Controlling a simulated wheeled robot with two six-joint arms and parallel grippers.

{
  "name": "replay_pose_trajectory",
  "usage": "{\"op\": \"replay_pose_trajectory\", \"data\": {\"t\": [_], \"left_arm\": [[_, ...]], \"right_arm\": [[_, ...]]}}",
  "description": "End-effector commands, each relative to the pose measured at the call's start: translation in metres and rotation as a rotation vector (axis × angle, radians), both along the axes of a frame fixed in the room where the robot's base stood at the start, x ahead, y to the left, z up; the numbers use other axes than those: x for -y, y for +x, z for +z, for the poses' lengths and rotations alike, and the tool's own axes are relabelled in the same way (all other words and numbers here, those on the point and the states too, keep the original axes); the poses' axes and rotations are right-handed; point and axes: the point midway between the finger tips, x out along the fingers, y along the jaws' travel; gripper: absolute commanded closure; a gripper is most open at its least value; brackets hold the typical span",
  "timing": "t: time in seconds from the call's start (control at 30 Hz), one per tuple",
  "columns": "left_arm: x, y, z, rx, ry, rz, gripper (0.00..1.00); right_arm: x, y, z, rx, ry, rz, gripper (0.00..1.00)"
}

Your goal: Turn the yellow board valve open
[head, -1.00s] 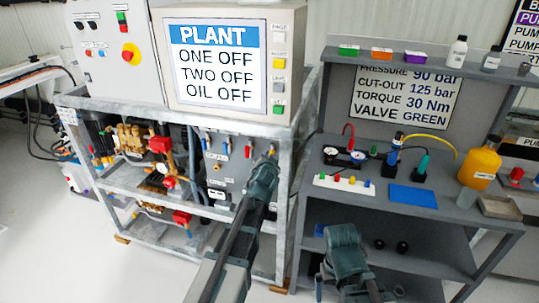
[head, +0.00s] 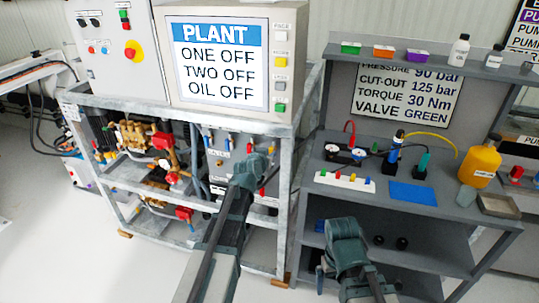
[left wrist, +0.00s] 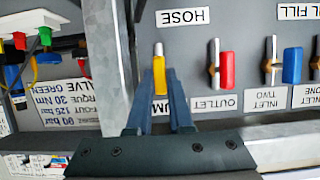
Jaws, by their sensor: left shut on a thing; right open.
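The yellow board valve (left wrist: 160,76) shows in the left wrist view as a narrow yellow handle with a pale metal end at its top. It stands upright in that picture, below the HOSE label (left wrist: 183,17). My left gripper (left wrist: 161,92) has its two blue fingers closed on the sides of the handle. In the head view my left gripper (head: 256,165) is at the right part of the grey valve board (head: 236,150) and hides the yellow handle. My right gripper (head: 320,268) is open, in front of the shelf bench and away from the board.
A red handle (left wrist: 227,69) and a blue handle (left wrist: 292,65) sit right of the yellow one in the wrist view. A metal frame post (head: 285,175) stands close to my left gripper. The bench (head: 330,190) holds several small items.

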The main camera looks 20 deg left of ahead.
Motion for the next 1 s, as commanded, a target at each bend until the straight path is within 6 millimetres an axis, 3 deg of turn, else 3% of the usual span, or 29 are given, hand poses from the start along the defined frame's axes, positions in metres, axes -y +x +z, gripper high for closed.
{"op": "replay_pose_trajectory", "data": {"t": [0.47,0.5,0.67,1.0], "left_arm": [[0.0007,-0.0011,-0.0012,-0.006,-0.017,-0.002,1.00],[0.0008,-0.0011,-0.0012,-0.006,-0.017,-0.002,0.79],[0.0005,-0.0008,-0.0008,-0.005,-0.015,-0.001,0.51],[0.0000,-0.0039,0.0017,-0.002,-0.014,0.000,0.51]], "right_arm": [[0.0000,0.0000,-0.0001,0.000,0.000,0.000,0.00],[0.0000,0.0000,-0.0001,0.000,0.000,0.000,0.00],[0.0000,0.0000,0.0000,0.000,0.000,0.000,0.00],[0.0000,0.0000,0.0021,0.000,0.000,0.000,0.00]]}}
